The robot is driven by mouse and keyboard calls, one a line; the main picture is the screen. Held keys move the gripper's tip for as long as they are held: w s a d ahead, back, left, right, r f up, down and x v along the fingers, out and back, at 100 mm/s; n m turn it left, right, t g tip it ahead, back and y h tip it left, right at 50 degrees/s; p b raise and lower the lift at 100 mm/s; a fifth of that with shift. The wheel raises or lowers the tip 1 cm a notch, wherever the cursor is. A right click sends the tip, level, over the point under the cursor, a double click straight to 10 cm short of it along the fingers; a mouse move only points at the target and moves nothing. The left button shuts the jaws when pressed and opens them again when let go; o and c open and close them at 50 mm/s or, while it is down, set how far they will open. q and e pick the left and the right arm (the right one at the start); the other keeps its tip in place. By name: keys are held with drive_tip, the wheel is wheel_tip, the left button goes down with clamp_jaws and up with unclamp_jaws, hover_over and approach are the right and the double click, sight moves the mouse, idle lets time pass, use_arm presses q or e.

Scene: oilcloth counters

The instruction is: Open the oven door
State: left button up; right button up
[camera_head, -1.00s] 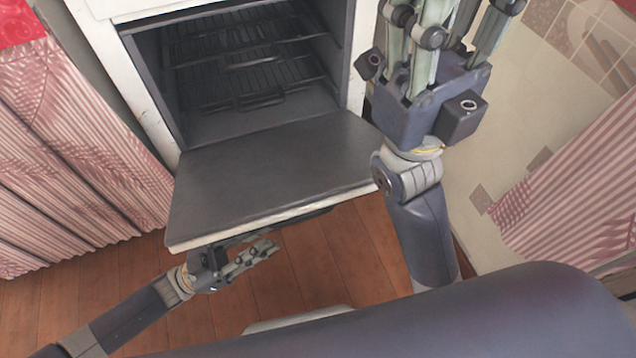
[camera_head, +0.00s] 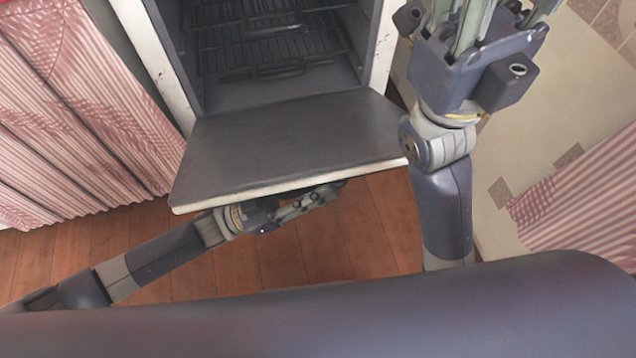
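The oven (camera_head: 177,62) is a white, chipped box with a dark interior at the top middle of the head view. Its door (camera_head: 290,145) is folded down and stands wide open, its dark inner face up. My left gripper (camera_head: 325,192) is at the door's front edge, partly under it. Its fingers are partly hidden by the door, so I cannot tell if they touch it or how far they are spread. My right gripper (camera_head: 490,20) is raised at the upper right, beside the oven, with its fingertips cut off by the top of the picture.
Wire racks (camera_head: 265,40) are inside the oven. A pink striped curtain (camera_head: 70,120) hangs on the left and another (camera_head: 585,200) on the right. The wooden floor (camera_head: 350,240) below the door is clear.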

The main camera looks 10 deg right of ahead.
use_arm(q)
drive_tip(key=shift+d+r, duration=0.15)
drive_tip(key=shift+c, duration=0.6)
clamp_jaws()
drive_tip(key=shift+w+r, duration=0.1)
